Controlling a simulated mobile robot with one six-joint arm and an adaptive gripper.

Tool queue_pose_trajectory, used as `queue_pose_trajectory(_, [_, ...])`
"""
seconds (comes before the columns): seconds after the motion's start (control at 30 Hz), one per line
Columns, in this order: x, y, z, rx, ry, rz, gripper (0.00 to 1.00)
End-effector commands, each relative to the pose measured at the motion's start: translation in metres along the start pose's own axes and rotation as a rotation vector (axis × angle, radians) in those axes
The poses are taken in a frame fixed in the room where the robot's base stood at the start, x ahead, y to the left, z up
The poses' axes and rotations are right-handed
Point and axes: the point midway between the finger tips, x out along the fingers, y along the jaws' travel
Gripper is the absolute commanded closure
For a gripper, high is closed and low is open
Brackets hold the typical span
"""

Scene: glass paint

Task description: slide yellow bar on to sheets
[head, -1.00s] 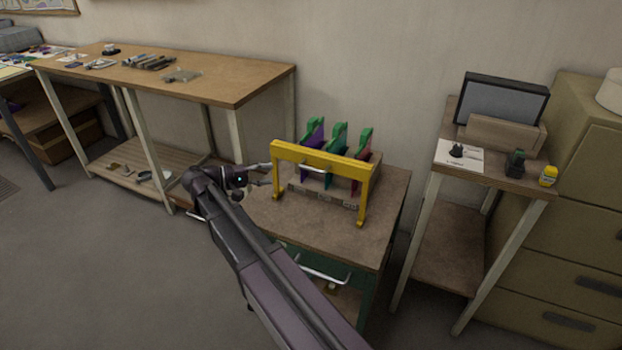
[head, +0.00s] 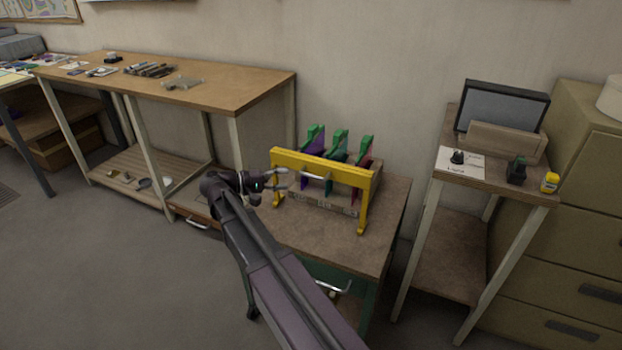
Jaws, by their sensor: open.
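The yellow bar (head: 345,173) is a bridge-shaped frame with two legs, standing on the small table in the head view. A metal handle (head: 316,175) is on its front face. Behind it stand several upright coloured sheets: purple (head: 313,148), dark teal (head: 337,157) and red (head: 363,162), each with a green holder on top. My gripper (head: 284,180) is at the bar's left end, left of the handle. Its fingers are open and point right, with nothing seen between them. I cannot tell whether a finger touches the bar.
The small table (head: 345,242) has bare top in front of the bar. A wooden bench (head: 220,88) with tools stands at the left.

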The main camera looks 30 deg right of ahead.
Motion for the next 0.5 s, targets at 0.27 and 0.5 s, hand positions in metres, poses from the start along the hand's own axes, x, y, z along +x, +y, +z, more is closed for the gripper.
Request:
queue_pose_trajectory(0.27, [0.042, -0.001, 0.001, 0.001, -0.003, 0.0, 0.49])
queue_pose_trajectory(0.5, [0.073, -0.001, 0.001, 0.001, -0.001, 0.0, 0.49])
